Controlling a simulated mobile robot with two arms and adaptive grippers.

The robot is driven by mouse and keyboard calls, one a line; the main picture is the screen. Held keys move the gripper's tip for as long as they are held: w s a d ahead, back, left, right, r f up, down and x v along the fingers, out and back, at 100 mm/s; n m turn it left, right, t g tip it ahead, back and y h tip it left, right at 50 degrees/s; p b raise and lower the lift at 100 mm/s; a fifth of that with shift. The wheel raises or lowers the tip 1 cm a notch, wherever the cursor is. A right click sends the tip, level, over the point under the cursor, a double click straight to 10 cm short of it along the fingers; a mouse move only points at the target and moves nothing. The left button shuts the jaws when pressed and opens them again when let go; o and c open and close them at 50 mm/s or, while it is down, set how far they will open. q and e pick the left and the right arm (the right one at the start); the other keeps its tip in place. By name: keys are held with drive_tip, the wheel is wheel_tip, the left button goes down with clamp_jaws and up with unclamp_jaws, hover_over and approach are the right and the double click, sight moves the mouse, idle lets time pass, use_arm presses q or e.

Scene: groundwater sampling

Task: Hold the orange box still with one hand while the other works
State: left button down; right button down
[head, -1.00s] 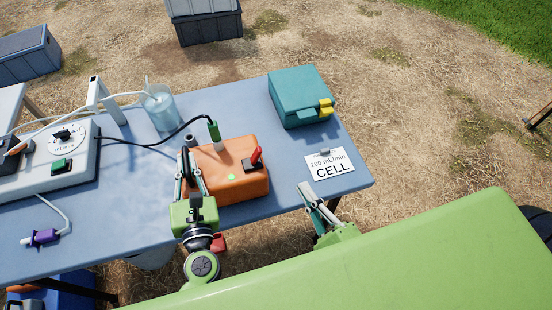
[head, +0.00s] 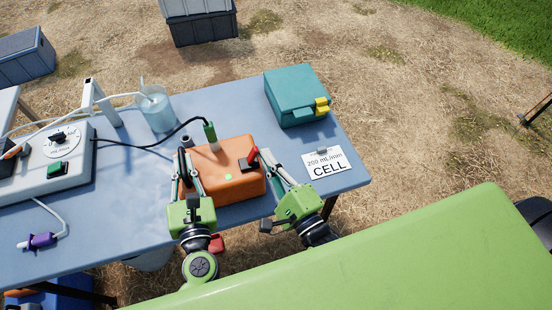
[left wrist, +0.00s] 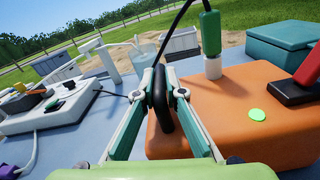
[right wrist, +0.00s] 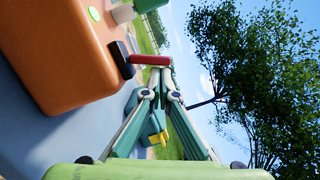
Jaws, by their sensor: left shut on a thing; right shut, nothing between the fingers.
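The orange box (head: 232,188) stands on the blue table. It has a green light, a green plug (head: 209,131) in its top and a red lever (head: 253,155) on a black base. My left gripper (head: 186,160) is shut on the black handle (left wrist: 162,100) at the box's left side. My right gripper (head: 266,155) is shut and empty at the box's right side. In the right wrist view its fingertips (right wrist: 161,78) are right by the end of the red lever (right wrist: 150,60); I cannot tell whether they touch.
A teal case (head: 292,97) with yellow latch stands at the back right, near a card (head: 326,163) reading "200 mL/min CELL". A grey pump unit (head: 55,165), a beaker (head: 158,112) and a purple connector (head: 40,241) are at left. A black cable runs to the plug.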

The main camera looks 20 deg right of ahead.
drive_tip(key=shift+a+r+n, duration=0.25)
drive_tip(key=shift+r+n, duration=0.15)
drive_tip(key=shift+n, duration=0.5)
use_arm(q)
drive_tip(key=shift+d, duration=0.1)
use_arm(e)
drive_tip(key=a+n, duration=0.1)
drive_tip(key=n, duration=0.1)
drive_tip(key=r+n+g, duration=0.1)
drive_tip(key=n, duration=0.1)
drive_tip(key=shift+a+g, duration=0.3)
drive_tip(key=shift+a, duration=0.1)
drive_tip(key=s+d+r, duration=0.2)
drive_tip(key=s+d, duration=0.3)
drive_tip(key=s, duration=0.4)
drive_tip(key=shift+s+d+r, duration=0.35)
drive_tip(key=shift+s+d, duration=0.05)
use_arm(q)
drive_tip(key=c, duration=2)
unclamp_jaws()
